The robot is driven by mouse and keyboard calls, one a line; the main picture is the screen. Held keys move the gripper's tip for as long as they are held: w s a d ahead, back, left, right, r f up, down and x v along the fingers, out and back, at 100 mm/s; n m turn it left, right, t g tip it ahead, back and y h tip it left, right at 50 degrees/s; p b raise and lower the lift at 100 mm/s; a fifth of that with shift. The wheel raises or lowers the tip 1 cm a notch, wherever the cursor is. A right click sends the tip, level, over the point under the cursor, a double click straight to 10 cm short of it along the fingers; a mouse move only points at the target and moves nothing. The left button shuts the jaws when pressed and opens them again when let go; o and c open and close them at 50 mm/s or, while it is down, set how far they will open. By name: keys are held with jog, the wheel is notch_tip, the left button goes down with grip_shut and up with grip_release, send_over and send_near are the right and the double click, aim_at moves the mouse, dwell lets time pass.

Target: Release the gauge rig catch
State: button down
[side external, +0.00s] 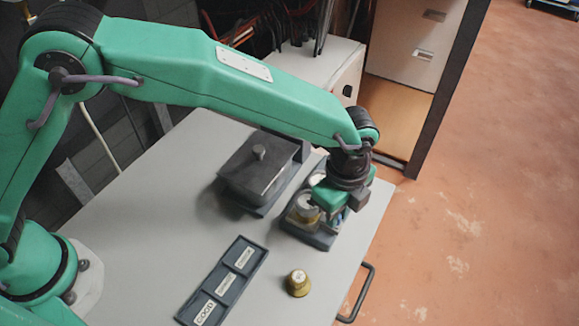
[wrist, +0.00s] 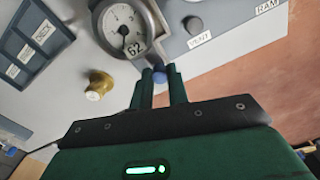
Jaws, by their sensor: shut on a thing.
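The gauge rig (side external: 318,240) stands on a dark base near the right edge of the bench, partly hidden under my gripper (side external: 328,207). In the wrist view its round dial (wrist: 123,30) shows at the top, with a tag that reads G2 or 62 on its rim. My gripper (wrist: 159,76) is shut on a small blue knob (wrist: 159,75), apparently the catch, just below the dial. Only the knob's end shows between the fingertips. A dark button (wrist: 193,25) with a VENT label (wrist: 200,40) sits to the right of the dial.
A brass-coloured fitting (side external: 298,283) stands alone on the bench, also seen in the wrist view (wrist: 98,86). A labelled tray (side external: 224,281), one section reading GOOD, lies left of it. A dark lidded box (side external: 258,180) stands behind. The bench's left part is clear.

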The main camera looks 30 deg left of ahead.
aim_at(340, 217)
jog(key=shift+d, duration=0.3)
jog(key=c, duration=1.4)
grip_release()
jog(key=shift+o, duration=0.2)
jog(key=shift+a+r, duration=0.1)
jog(key=shift+r, duration=3.85)
